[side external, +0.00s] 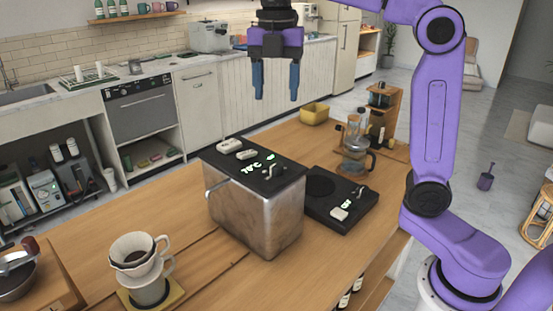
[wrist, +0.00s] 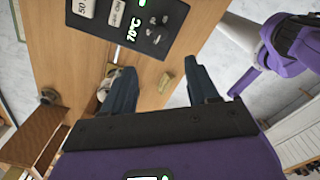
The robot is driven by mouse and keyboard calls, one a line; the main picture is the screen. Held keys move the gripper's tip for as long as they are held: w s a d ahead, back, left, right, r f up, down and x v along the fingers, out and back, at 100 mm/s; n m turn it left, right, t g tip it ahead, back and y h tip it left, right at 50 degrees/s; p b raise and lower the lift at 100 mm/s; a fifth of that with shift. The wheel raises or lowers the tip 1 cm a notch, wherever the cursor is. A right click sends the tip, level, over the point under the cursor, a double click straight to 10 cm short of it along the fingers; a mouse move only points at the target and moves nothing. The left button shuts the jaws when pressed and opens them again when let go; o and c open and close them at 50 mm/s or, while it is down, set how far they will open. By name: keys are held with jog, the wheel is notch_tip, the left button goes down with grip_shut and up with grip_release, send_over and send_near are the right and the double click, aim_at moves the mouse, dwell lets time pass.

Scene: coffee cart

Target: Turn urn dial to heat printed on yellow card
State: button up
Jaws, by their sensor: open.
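The urn (side external: 255,215) is a box with brushed metal sides and a black top, standing on the wooden counter. Its top has a green lit display reading 70°C (side external: 252,167), white-labelled switches and small metal knobs (side external: 270,172). The display also shows upside down near the top of the wrist view (wrist: 132,30), with a knob (wrist: 153,38) beside it. My gripper (side external: 276,97) is open and empty, pointing down, well above the urn and apart from it. I cannot make out a printed yellow card in either view.
A black hot plate (side external: 318,212) with its own knob adjoins the urn. A glass carafe (side external: 355,160) and a wooden stand are behind it. A white dripper on a mug (side external: 140,255) stands front left. A yellow tub (side external: 314,113) sits at the counter's far end.

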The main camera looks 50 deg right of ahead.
aim_at(277, 163)
notch_tip(277, 163, down, 16)
jog(key=shift+f, duration=0.15)
dwell(0.4)
jog(key=shift+c, duration=0.2)
jog(key=c, duration=1)
